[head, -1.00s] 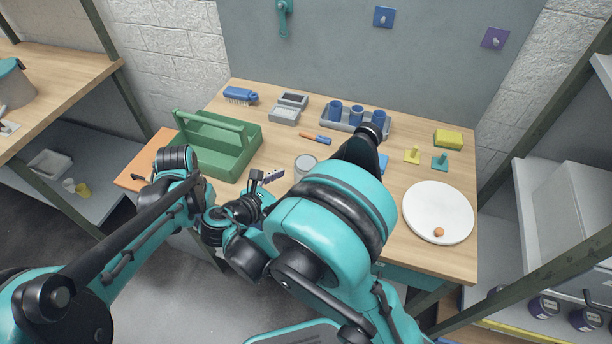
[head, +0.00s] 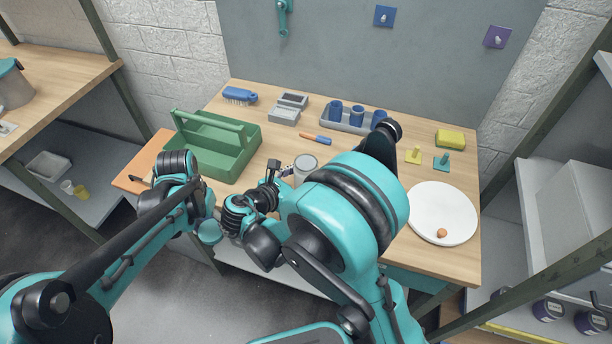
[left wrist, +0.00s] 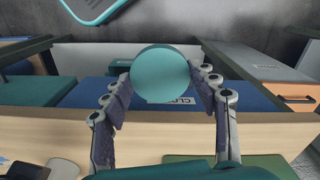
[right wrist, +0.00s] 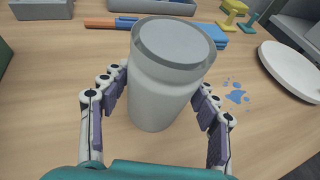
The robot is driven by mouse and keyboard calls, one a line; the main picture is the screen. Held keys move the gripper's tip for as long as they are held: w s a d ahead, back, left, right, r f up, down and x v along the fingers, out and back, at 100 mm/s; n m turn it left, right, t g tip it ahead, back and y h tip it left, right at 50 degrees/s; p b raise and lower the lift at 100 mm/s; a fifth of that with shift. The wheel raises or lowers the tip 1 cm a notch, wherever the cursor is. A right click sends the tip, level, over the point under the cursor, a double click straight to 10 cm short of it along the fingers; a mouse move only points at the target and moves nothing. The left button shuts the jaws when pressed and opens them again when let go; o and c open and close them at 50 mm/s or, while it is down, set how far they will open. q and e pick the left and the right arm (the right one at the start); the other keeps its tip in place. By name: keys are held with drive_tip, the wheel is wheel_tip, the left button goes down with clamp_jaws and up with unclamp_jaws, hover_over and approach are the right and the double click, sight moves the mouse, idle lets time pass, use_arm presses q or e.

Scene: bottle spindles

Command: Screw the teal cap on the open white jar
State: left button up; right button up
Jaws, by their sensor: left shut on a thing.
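The teal cap (left wrist: 160,75) is held between the fingertips of my left gripper (left wrist: 165,88), its round face towards the camera. In the head view my left gripper (head: 209,228) is just in front of the table's front edge. The white jar (right wrist: 168,85) stands upright on the table, its grey round top without the cap; it also shows in the head view (head: 305,170). My right gripper (right wrist: 164,88) has one finger on each side of the jar, seemingly with small gaps. In the head view my right arm hides part of the jar and gripper.
The green carrier (head: 218,168) stands to the left of the jar. An orange-handled tool (head: 316,139) and a grey tray of blue cups (head: 340,123) lie behind it. A white plate (head: 443,225) is at the right. The table's front edge (left wrist: 160,118) is below the cap in the left wrist view.

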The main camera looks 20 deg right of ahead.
sight(304, 168)
drive_tip(key=c, duration=0.7)
use_arm(q)
drive_tip(key=shift+r+p, duration=0.3)
drive_tip(key=shift+p, duration=0.05)
use_arm(e)
drive_tip(key=shift+r, duration=0.6)
use_arm(q)
wheel_tip(304, 168, up, 2)
drive_tip(key=shift+r+p, duration=0.1)
drive_tip(key=shift+p, duration=0.95)
use_arm(e)
drive_tip(key=r, duration=0.4)
drive_tip(key=shift+s+d, duration=0.2)
drive_tip(key=shift+s, duration=0.2)
use_arm(q)
wheel_tip(304, 168, up, 4)
drive_tip(key=p, duration=0.3)
drive_tip(key=shift+p, duration=0.4)
use_arm(e)
drive_tip(key=s+d+r, duration=0.1)
drive_tip(key=s+r, duration=0.1)
drive_tip(key=s, duration=0.1)
drive_tip(key=s+d+r, duration=0.2)
drive_tip(key=s, duration=0.1)
drive_tip(key=s+d+r, duration=0.1)
drive_tip(key=s+d, duration=0.1)
drive_tip(key=s, duration=0.1)
drive_tip(key=shift+s+r, duration=0.3)
drive_tip(key=shift+r, duration=0.1)
